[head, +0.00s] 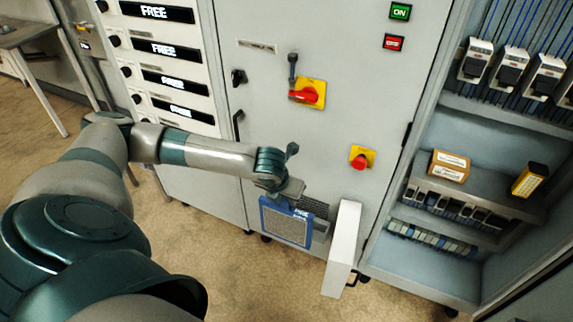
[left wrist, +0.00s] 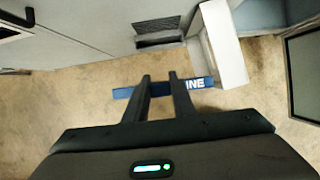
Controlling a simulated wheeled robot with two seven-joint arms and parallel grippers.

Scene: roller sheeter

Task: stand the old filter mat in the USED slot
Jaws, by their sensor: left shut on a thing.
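My left gripper (head: 291,192) is shut on a filter mat (head: 286,224) with a blue frame and a grey mesh face. It hangs upright below the fingers, in front of the grey cabinet door. Its top edge carries white lettering that seems to read FINE. In the left wrist view my left gripper (left wrist: 160,80) has its fingers on the mat's blue edge (left wrist: 201,83), partly covering the lettering. Whether this mat is the old one I cannot tell from its look. No slot marked USED is in view. My right gripper is not in view.
A dark vent opening (head: 315,206) lies behind the mat, also seen in the left wrist view (left wrist: 160,41). A white cover (head: 343,245) stands out from the door beside it. A red switch handle (head: 306,95) and emergency button (head: 362,158) protrude above. Open shelves (head: 470,185) stand right.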

